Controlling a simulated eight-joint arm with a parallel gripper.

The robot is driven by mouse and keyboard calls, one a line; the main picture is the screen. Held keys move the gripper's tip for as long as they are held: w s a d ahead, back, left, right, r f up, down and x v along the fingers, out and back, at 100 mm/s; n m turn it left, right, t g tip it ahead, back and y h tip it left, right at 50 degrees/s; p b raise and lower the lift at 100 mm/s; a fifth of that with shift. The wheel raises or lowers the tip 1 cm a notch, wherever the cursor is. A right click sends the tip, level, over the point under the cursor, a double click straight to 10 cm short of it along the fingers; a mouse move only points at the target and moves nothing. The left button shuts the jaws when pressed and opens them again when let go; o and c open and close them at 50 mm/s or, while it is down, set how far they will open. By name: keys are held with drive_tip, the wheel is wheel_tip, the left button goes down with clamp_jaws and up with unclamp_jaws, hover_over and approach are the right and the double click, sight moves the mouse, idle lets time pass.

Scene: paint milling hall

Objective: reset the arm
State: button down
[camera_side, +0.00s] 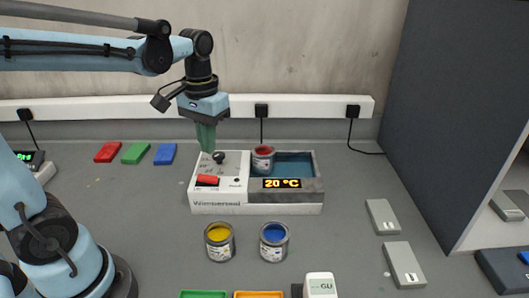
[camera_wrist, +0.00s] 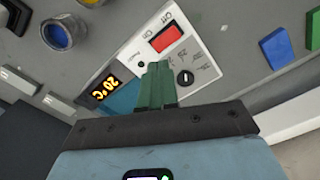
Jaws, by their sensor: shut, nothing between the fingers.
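My gripper (camera_side: 207,150) points down with its green fingers shut and empty. It is over the back left part of the white water bath (camera_side: 217,209), close to the black knob (camera_side: 219,157). In the wrist view the closed fingertips (camera_wrist: 158,66) show over the panel, left of the knob (camera_wrist: 185,78) and below the red switch (camera_wrist: 166,39). Whether they touch the bath is not clear. The display (camera_side: 282,183) reads 20 °C. A red paint can (camera_side: 263,161) stands in the basin (camera_side: 295,164).
Yellow (camera_side: 219,243) and blue (camera_side: 274,243) paint cans stand in front of the bath. Red (camera_side: 108,152), green (camera_side: 135,153) and blue (camera_side: 165,154) blocks lie behind left. Grey blocks (camera_side: 382,217) lie right. A dark partition (camera_side: 455,110) rises at the right. A wall rail (camera_side: 300,105) carries plugs and cables.

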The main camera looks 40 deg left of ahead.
drive_tip(key=shift+d, duration=0.1)
drive_tip(key=s+d+m+t, duration=0.1)
drive_tip(key=t, duration=0.1)
drive_tip(key=s+d+f+m+t, duration=0.1)
drive_tip(key=d+t, duration=0.1)
drive_tip(key=d+f+m+t, duration=0.1)
drive_tip(key=t, duration=0.2)
drive_tip(key=shift+s+d+f, duration=0.1)
drive_tip(key=shift+s+d, duration=0.15)
drive_tip(key=shift+s, duration=0.15)
